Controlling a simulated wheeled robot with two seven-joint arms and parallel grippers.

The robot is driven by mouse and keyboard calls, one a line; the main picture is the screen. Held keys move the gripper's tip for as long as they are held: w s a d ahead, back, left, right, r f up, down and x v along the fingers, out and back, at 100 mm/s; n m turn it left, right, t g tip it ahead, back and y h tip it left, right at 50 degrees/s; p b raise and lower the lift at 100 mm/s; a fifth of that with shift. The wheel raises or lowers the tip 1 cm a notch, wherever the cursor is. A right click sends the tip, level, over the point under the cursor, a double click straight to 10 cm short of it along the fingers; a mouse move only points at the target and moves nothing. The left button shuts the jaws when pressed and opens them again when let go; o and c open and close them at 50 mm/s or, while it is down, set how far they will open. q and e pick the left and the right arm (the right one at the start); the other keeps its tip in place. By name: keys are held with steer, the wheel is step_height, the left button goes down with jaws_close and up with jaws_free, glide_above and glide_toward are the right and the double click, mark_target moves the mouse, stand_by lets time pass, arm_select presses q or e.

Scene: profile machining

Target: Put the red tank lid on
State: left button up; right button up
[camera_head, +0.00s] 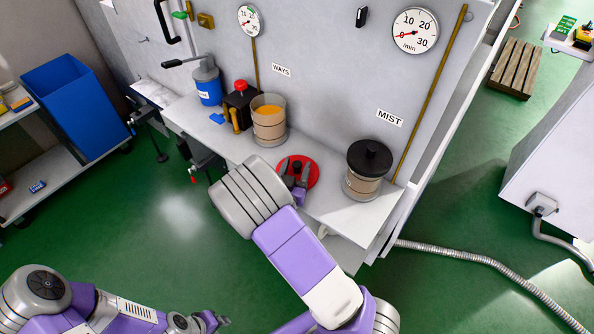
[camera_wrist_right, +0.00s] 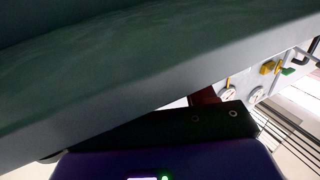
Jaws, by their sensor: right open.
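The red tank lid (camera_head: 314,174) lies on the grey shelf, with a dark knob (camera_head: 297,164) at its middle. My right gripper (camera_head: 294,171) is open over the lid, with its fingers on either side of the knob; contact cannot be told. A small dark red patch shows in the right wrist view, too little to identify. The clear tank with orange liquid (camera_head: 268,122) stands open just behind and left of the lid. My left gripper (camera_head: 216,321) is low at the bottom of the head view, away from the shelf, and too small to read.
A second tank with a black lid (camera_head: 369,159) stands to the right on the shelf (camera_head: 335,208). Gauges hang on the wall behind.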

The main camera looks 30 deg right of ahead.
steer(key=shift+w+d, duration=0.5)
steer(key=shift+w, duration=0.05)
jaws_close()
